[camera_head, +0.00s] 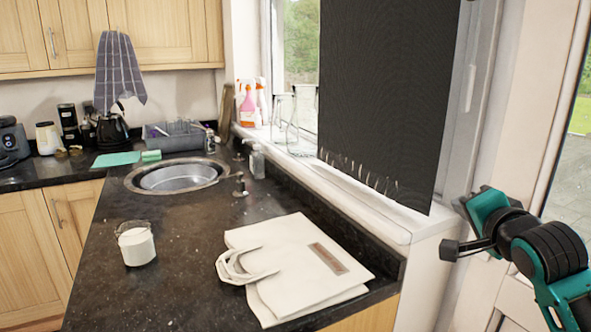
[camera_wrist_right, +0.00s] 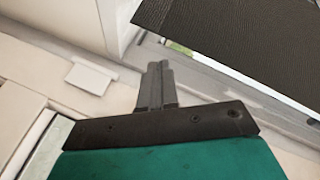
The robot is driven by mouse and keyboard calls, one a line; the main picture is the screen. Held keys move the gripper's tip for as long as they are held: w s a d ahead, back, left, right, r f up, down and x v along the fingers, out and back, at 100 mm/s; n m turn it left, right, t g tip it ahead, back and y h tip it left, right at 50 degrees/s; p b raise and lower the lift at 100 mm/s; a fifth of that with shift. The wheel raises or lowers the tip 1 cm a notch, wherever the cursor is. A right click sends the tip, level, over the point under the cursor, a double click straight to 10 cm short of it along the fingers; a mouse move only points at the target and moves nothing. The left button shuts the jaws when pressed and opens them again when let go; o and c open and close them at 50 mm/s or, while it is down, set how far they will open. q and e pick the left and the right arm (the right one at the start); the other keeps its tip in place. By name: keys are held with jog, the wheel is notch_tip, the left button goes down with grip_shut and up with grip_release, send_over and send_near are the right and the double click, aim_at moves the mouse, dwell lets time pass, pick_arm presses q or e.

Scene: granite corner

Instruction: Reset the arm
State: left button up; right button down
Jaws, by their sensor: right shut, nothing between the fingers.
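My right gripper (camera_head: 450,250) is at the right of the head view, in the air beside the end of the window sill and level with the lower edge of the dark blind. Its fingers point left, and it is shut and empty. In the right wrist view the closed fingers (camera_wrist_right: 157,84) stand together with nothing between them, in front of white frame surfaces. My left gripper is in neither view.
The dark blind (camera_head: 385,100) hangs close to the right arm, above the white sill (camera_head: 350,195). A white bag (camera_head: 290,265) lies flat on the black counter (camera_head: 180,240). A glass jug (camera_head: 136,243) and a round sink (camera_head: 178,178) are further left.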

jog(key=s+a+f+n+g+y, duration=0.1)
jog(key=s+a+f+n, duration=0.15)
jog(key=f, duration=0.55)
jog(key=s+a+f+n+g, duration=0.1)
jog(key=s+a+f+n, duration=0.15)
jog(key=f, duration=0.55)
jog(key=s+a+f+n+g+y, duration=0.1)
jog(key=s+a+f+n, duration=0.15)
jog(key=f, duration=0.45)
jog(key=s+a+f+n+g, duration=0.1)
jog(key=s+a+f+n, duration=0.1)
jog(key=s+f, duration=0.5)
jog(key=s+a+f+n+g, duration=0.1)
jog(key=s+a+f+n, duration=0.2)
jog(key=s, duration=0.7)
notch_tip(320, 180, down, 4)
jog(key=shift+s+a+f+n+y, duration=0.2)
jog(key=shift+s+a+n+y, duration=0.15)
jog(key=shift+n, duration=0.9)
